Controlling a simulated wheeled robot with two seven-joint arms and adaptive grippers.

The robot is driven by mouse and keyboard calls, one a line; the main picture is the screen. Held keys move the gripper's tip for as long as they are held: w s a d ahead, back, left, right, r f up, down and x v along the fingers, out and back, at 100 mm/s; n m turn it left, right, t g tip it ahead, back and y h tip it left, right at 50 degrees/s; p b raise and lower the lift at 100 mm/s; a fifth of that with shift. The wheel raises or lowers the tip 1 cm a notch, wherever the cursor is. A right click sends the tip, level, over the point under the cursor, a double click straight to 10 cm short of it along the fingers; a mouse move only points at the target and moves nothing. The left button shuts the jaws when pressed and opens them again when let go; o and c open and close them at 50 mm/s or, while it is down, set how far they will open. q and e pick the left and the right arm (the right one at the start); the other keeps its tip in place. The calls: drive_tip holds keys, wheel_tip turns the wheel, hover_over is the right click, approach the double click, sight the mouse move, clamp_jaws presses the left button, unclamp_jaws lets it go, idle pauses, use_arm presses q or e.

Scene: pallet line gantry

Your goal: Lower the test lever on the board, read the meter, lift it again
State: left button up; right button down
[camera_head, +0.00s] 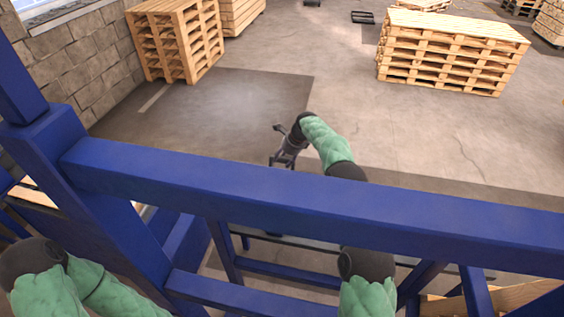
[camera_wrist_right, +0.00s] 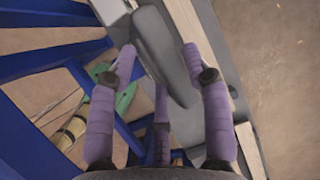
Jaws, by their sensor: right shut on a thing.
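My right gripper (camera_head: 281,158) reaches out beyond the blue beam in the head view, small and dark. In the right wrist view its purple-padded fingers (camera_wrist_right: 159,58) stand on either side of a long grey lever-like piece (camera_wrist_right: 166,55) and are shut on it. The piece runs up beyond the fingertips, beside pale and grey board edges (camera_wrist_right: 190,22). Its far end and the meter's face cannot be made out. My left arm shows at the lower left of the head view, but its gripper is out of the picture.
A thick blue beam (camera_head: 300,195) crosses the head view in front of me, with blue posts and rails below. Pallet stacks stand at the back left (camera_head: 178,42) and back right (camera_head: 450,55). The floor between them is mostly clear. A block wall (camera_head: 85,60) is at the left.

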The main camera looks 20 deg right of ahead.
drive_tip(key=shift+w+d+r, duration=0.2)
drive_tip(key=shift+w+d, duration=0.3)
drive_tip(key=shift+d, duration=0.15)
drive_tip(key=c, duration=0.8)
unclamp_jaws()
drive_tip(key=shift+r, duration=0.1)
drive_tip(key=shift+s+f, duration=0.2)
drive_tip(key=shift+r, duration=0.15)
drive_tip(key=shift+s+r, duration=0.1)
drive_tip(key=shift+r, duration=0.25)
drive_tip(key=v, duration=1.1)
drive_tip(key=shift+s+d, duration=0.1)
drive_tip(key=shift+d, duration=0.1)
drive_tip(key=shift+f, duration=0.1)
